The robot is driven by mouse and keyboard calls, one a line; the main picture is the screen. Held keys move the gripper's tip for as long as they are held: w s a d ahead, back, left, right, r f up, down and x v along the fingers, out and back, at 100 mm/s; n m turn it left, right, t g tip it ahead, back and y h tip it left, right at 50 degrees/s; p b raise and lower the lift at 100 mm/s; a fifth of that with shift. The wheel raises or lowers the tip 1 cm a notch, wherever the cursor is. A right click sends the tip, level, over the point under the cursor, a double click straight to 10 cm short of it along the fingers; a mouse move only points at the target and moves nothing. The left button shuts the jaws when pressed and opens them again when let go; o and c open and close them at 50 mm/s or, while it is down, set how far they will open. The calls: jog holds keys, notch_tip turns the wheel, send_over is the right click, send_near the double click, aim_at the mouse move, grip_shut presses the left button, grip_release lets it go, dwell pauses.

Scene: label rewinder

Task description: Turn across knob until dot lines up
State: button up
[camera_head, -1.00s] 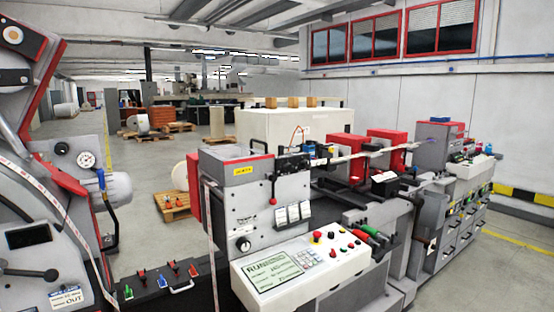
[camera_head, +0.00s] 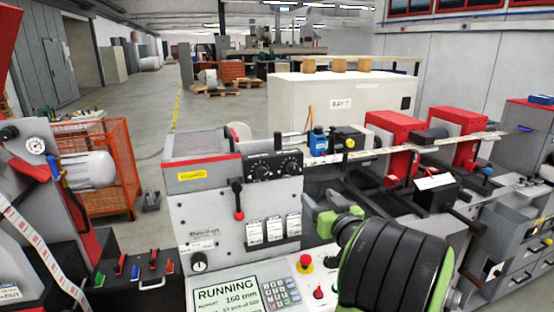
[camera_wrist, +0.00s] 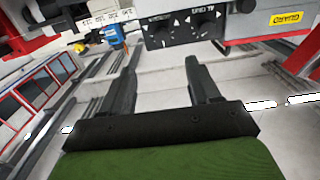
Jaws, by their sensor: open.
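A black panel (camera_head: 273,165) with two round dark knobs sits on top of the grey guard unit in the head view. Its left knob (camera_head: 262,170) and right knob (camera_head: 291,167) stand side by side. The panel also shows upside down at the top of the wrist view (camera_wrist: 180,30), with white marks around the knobs. I cannot read which is the across knob or see its dot clearly. My gripper (camera_wrist: 162,60) is open and empty, its two dark fingers pointing toward the panel, apart from it. My green and black arm covers the lower right of the head view.
A red-tipped lever (camera_head: 238,200) and hanging cards (camera_head: 273,229) are below the panel. A running screen (camera_head: 228,303) and red button (camera_head: 305,261) are lower. Another knob (camera_head: 199,262) is at the left.

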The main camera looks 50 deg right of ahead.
aim_at(294, 170)
jog(key=p+x, duration=0.2)
jog(key=x, duration=0.3)
jog(key=r+p+x, duration=0.1)
jog(key=p+x, duration=0.2)
jog(key=x, duration=0.2)
jog(key=p+x, duration=0.2)
jog(key=x, duration=0.3)
jog(key=shift+w+a+r, duration=0.1)
jog(key=shift+a+r, duration=0.05)
jog(key=shift+a, duration=0.1)
jog(key=shift+w+d, duration=0.2)
jog(key=shift+d, duration=0.05)
jog(key=shift+a, duration=0.1)
jog(key=shift+c, duration=0.2)
jog(key=shift+c, duration=1.4)
jog(key=c, duration=0.7)
